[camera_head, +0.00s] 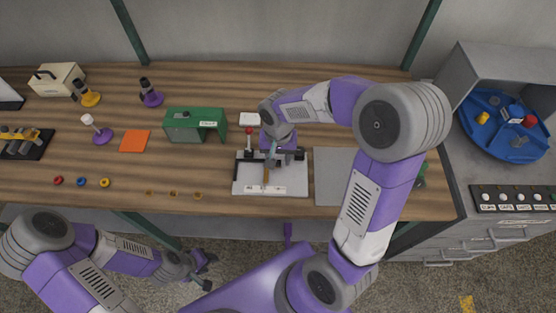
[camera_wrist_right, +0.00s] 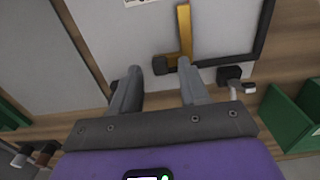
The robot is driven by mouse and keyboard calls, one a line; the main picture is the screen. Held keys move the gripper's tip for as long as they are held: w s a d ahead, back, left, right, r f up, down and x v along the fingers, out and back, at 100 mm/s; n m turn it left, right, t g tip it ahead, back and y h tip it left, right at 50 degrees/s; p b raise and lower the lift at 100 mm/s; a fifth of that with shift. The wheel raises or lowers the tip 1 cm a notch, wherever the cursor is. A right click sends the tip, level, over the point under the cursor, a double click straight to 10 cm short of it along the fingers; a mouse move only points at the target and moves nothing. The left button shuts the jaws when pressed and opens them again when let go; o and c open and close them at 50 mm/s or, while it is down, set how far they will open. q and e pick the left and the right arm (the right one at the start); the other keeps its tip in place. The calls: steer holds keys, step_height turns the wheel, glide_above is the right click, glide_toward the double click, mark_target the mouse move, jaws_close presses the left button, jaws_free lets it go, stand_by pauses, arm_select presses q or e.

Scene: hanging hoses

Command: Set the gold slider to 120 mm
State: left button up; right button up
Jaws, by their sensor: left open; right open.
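A light panel (camera_head: 297,182) lies on the table with a dark frame and a label strip (camera_head: 265,189) along its front edge; its numbers are too small to read. The gold slider (camera_head: 266,175) is a narrow upright strip on the panel. It also shows in the right wrist view (camera_wrist_right: 185,30), with a small black block (camera_wrist_right: 163,65) at its end. My right gripper (camera_head: 272,155) is open over the panel's back part. In the wrist view its fingertips (camera_wrist_right: 158,67) are apart, either side of the black block; contact is unclear. My left gripper (camera_head: 203,271) is open, off the table's front edge.
A red-topped lever (camera_head: 249,140) stands at the panel's back left. A green box (camera_head: 195,125) is left of it and a grey plate (camera_head: 333,175) right of it. Coloured rings (camera_head: 81,182) lie front left. A blue turntable (camera_head: 500,125) stands far right.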

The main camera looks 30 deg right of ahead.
steer(key=shift+f, duration=0.55)
steer(key=shift+c, duration=0.3)
jaws_close()
